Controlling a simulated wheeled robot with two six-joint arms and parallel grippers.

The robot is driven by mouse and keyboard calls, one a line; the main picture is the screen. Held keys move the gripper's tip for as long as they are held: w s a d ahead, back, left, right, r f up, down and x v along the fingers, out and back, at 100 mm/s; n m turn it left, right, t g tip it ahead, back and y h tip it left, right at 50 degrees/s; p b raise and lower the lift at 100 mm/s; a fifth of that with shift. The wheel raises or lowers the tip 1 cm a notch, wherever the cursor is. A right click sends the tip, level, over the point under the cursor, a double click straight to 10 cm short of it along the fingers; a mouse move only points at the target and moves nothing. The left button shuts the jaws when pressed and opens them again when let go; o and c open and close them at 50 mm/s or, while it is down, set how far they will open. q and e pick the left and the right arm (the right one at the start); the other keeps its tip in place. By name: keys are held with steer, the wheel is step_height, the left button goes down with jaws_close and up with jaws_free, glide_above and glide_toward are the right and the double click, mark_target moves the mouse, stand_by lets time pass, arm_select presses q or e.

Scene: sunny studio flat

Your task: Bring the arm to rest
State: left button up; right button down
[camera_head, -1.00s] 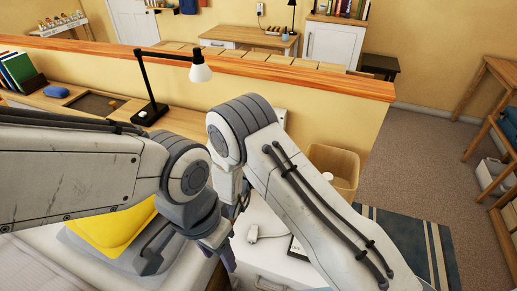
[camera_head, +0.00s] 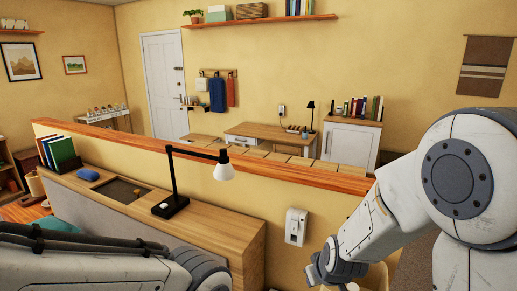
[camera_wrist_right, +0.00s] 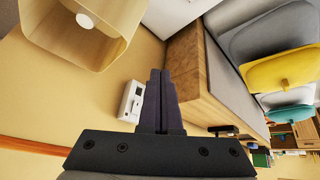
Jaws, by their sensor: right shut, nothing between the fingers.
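My right arm (camera_head: 385,225) comes in from the right in the head view, with its large round joint close to the camera. Its wrist end hangs at the lower middle, and the fingertips cannot be made out there. In the right wrist view my right gripper (camera_wrist_right: 160,75) has its dark fingers together, with nothing between them. My left arm (camera_head: 90,265) lies along the bottom left edge of the head view. The left gripper is out of frame.
A wooden counter (camera_head: 225,222) with a black desk lamp (camera_head: 174,190) stands left of my right wrist, before a low wall with an orange ledge (camera_head: 290,170). A white device (camera_head: 295,226) is on that wall. The wrist view shows a tan bin (camera_wrist_right: 60,25) and yellow seat (camera_wrist_right: 280,70).

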steer(key=s+d+m+g, duration=0.3)
steer(key=s+d, duration=0.2)
steer(key=s, duration=0.6)
steer(key=s+a+r+n+g+b, duration=0.1)
steer(key=s+a+r+n+g, duration=0.2)
steer(key=s+a, duration=1)
step_height(320, 180, up, 2)
steer(key=a+n, duration=0.1)
steer(key=n, duration=0.3)
steer(key=shift+s+r, duration=0.2)
steer(key=shift+s, duration=0.15)
